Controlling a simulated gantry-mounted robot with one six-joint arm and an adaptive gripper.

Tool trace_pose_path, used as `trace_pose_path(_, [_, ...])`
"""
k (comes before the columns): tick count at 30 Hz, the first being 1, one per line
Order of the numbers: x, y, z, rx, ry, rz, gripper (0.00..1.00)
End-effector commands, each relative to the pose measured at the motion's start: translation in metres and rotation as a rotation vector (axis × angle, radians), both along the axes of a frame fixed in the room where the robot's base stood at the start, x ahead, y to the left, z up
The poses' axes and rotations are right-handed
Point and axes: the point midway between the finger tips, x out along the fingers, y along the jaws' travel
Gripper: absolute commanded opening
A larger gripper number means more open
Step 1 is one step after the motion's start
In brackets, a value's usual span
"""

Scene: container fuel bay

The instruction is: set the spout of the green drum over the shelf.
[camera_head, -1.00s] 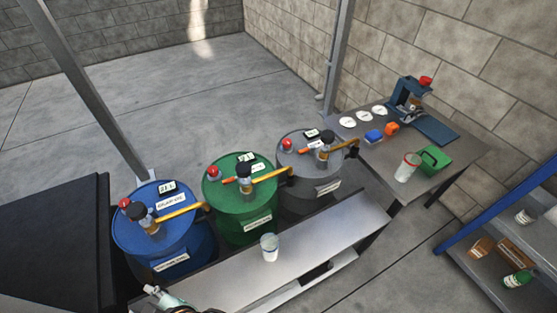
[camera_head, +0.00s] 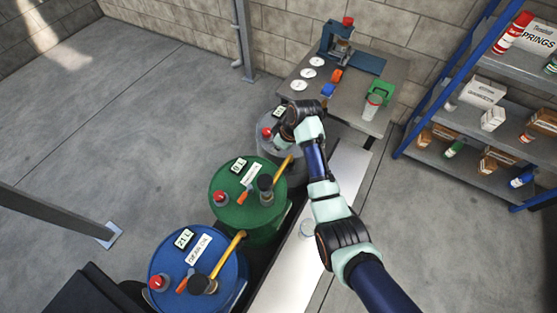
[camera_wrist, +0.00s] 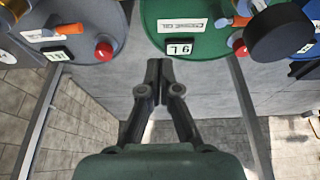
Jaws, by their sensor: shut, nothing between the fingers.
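The green drum (camera_head: 238,220) stands between the blue and grey drums. Its dark pump head (camera_head: 265,184) carries a yellow spout (camera_head: 282,167), angled up and right past the rim toward the grey drum. I cannot tell whether the spout tip is above the shelf. The long pale metal shelf (camera_head: 281,280) runs along the right side of the drums. My gripper (camera_wrist: 160,86) is shut and empty. In the wrist view it points between the grey drum (camera_wrist: 88,12) and the green drum (camera_wrist: 165,20). In the head view the arm's end hides its fingers.
A work table (camera_head: 345,95) holds a press and small items. A blue rack (camera_head: 425,110) stands at right.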

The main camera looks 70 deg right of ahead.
Motion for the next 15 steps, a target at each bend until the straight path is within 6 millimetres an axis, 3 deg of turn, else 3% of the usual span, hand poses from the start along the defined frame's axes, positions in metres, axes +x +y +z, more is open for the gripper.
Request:
trace_pose_path(8, [0.005,0.000,-0.015,0.000,0.000,0.000,0.00])
trace_pose_path(15, [0.022,-0.002,-0.064,0.001,0.001,0.000,0.00])
